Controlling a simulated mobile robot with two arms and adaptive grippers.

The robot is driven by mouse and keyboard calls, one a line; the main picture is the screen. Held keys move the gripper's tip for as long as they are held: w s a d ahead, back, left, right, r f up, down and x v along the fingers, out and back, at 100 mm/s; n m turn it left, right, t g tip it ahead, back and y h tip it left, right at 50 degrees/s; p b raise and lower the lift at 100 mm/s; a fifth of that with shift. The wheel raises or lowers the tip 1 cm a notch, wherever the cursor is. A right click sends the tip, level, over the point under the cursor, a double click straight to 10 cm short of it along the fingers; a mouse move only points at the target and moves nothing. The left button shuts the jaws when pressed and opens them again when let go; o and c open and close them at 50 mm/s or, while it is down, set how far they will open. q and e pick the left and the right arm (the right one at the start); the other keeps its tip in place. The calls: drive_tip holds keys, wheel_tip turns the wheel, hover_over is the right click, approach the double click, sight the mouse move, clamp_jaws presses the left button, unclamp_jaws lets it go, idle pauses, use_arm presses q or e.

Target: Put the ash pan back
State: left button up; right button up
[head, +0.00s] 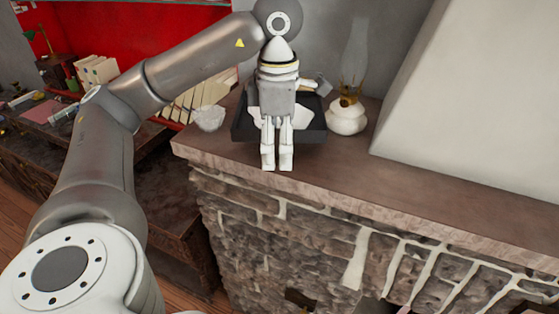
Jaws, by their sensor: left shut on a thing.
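The ash pan (313,134) is a dark, shallow, open tray at the upper middle of the head view, over the stone mantel shelf. My left gripper (277,160) points down in front of it and hides its middle. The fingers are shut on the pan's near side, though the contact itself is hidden. Pale pieces show beside the gripper, over the pan. I cannot tell from this view whether the pan rests on the shelf or hangs just above it. My right gripper is not in view.
An oil lamp (347,117) with a white base and glass chimney stands close right of the pan. A pale crumpled bowl (209,118) is to its left. The mantel shelf (420,195) is clear at the right, beside a sloping white hood (470,90). Stonework drops below.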

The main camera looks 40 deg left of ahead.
sight(279, 173)
use_arm(q)
drive_tip(key=shift+w+a+f, duration=0.2)
drive_tip(key=shift+w+f, duration=0.05)
drive_tip(key=shift+f, duration=0.15)
drive_tip(key=shift+w+a+f, duration=0.2)
drive_tip(key=shift+f, duration=0.2)
drive_tip(key=shift+w+a+f, duration=0.2)
drive_tip(key=shift+f, duration=0.1)
drive_tip(key=shift+w+a+f, duration=0.1)
drive_tip(key=shift+w+f, duration=0.05)
drive_tip(key=shift+f, duration=0.65)
drive_tip(key=shift+f+p, duration=0.4)
drive_tip(key=shift+p, duration=0.05)
drive_tip(key=shift+f, duration=0.45)
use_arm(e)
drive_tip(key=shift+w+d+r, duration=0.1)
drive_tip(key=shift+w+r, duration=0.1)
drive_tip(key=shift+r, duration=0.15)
use_arm(q)
drive_tip(key=shift+f, duration=0.1)
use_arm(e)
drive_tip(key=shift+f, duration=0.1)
